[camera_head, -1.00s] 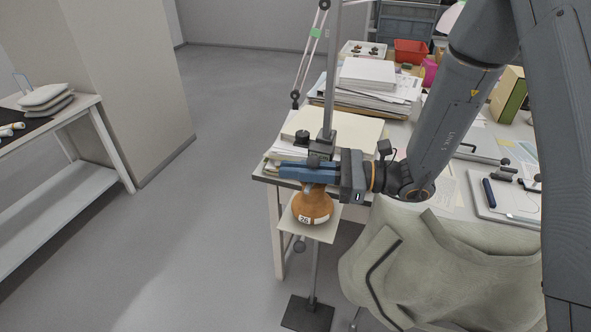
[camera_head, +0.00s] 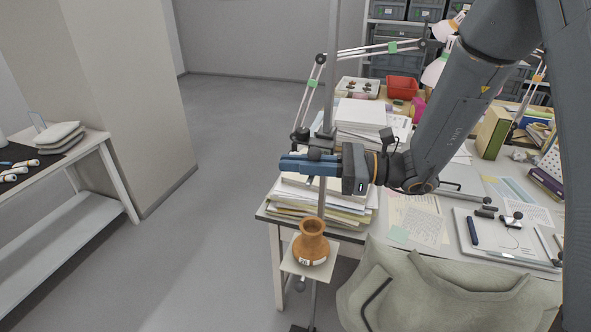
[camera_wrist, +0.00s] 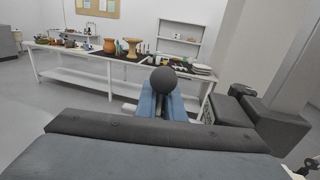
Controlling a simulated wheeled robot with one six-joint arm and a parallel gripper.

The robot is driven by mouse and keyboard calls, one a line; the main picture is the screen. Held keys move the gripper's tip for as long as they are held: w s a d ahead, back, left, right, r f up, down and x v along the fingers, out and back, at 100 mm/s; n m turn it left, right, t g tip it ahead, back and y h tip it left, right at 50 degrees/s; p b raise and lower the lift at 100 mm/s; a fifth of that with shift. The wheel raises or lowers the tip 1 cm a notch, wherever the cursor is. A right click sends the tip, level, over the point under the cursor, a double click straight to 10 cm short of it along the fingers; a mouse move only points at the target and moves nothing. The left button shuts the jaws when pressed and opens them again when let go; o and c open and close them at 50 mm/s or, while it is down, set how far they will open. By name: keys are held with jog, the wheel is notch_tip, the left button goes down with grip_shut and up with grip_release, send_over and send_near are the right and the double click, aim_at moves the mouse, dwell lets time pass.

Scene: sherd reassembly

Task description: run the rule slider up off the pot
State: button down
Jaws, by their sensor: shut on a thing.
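An orange-brown pot (camera_head: 311,243) with a flared rim and a white label stands upright on a small square platform (camera_head: 290,262) on a thin stand. The rule (camera_head: 330,95) is a grey vertical post behind it. The dark slider (camera_head: 318,153) on the post is mostly hidden by my gripper. My gripper (camera_head: 308,165), with blue fingers, is shut on the slider, above the pot's mouth with a clear gap. In the wrist view the blue fingers (camera_wrist: 166,103) close around a dark round knob (camera_wrist: 163,79).
A desk with stacked papers (camera_head: 350,200), a red bin (camera_head: 402,87) and a jointed lamp arm (camera_head: 318,70) stands behind and right. A grey-green cloth-covered seat (camera_head: 440,290) is at front right. Floor at left is clear, up to a white side table (camera_head: 70,205).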

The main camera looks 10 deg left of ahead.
jog(key=shift+r, duration=0.15)
jog(key=c, duration=1.8)
grip_release()
jog(key=w+d+b, duration=0.1)
jog(key=d+b, duration=0.1)
jog(key=d, duration=0.5)
jog(key=shift+d+b, duration=0.35)
jog(key=shift+d, duration=0.05)
